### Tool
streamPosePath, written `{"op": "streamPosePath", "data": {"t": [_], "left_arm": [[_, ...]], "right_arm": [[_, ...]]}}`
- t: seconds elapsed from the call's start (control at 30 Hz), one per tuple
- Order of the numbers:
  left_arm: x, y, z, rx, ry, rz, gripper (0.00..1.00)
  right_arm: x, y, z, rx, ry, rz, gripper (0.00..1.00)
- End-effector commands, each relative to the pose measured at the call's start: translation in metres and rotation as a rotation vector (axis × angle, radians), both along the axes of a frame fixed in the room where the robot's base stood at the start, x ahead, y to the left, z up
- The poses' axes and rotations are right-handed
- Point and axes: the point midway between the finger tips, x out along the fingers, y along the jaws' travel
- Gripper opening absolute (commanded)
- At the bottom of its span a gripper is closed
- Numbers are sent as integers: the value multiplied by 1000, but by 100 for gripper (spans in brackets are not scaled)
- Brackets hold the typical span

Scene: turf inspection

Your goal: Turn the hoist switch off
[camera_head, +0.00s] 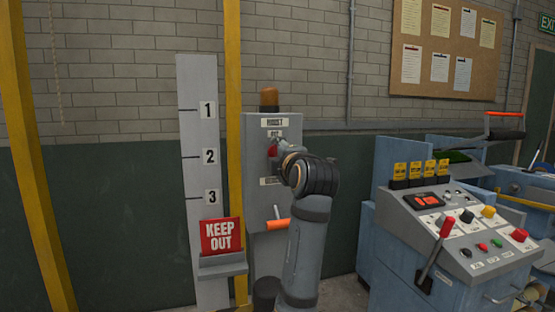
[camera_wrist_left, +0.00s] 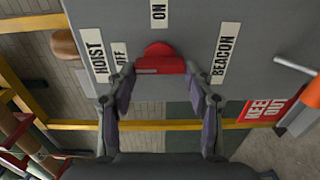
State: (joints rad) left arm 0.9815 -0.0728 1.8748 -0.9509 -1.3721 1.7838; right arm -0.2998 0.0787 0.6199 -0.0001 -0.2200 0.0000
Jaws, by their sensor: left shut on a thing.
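The hoist switch is a red knob (camera_wrist_left: 158,60) on a grey box (camera_head: 258,130) below the HOIST label (camera_head: 274,122). In the left wrist view, an OFF label (camera_wrist_left: 119,56) lies to its left and an ON label (camera_wrist_left: 158,12) above it. My left gripper (camera_wrist_left: 160,74) is shut on the knob, one finger at each side. In the head view, the gripper (camera_head: 277,149) is at the box face, covering part of the knob and the labels beside it. I cannot tell which label the knob points to. My right gripper is not in view.
An orange-handled lever (camera_head: 277,224) sticks out low on the box. An amber beacon (camera_head: 269,97) sits on top. A red KEEP OUT sign (camera_head: 222,237) stands left, by a numbered board (camera_head: 196,120) and yellow post (camera_head: 233,60). A control console (camera_head: 465,235) stands right.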

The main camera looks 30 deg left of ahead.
Motion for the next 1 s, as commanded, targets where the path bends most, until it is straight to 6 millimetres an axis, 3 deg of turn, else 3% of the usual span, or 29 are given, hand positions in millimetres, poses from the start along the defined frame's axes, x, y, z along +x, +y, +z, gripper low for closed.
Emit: {"op": "streamPosePath", "data": {"t": [0.4,0.43,0.6,0.87,1.0], "left_arm": [[0,0,4,-1,-14,-2,21],[0,0,4,-1,-15,-3,54],[0,0,3,-1,-12,-2,75],[0,0,2,-3,-9,-1,75],[0,0,12,-3,-11,0,75]], "right_arm": [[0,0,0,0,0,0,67],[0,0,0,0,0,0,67],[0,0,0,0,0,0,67],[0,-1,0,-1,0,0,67],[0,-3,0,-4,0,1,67]]}}
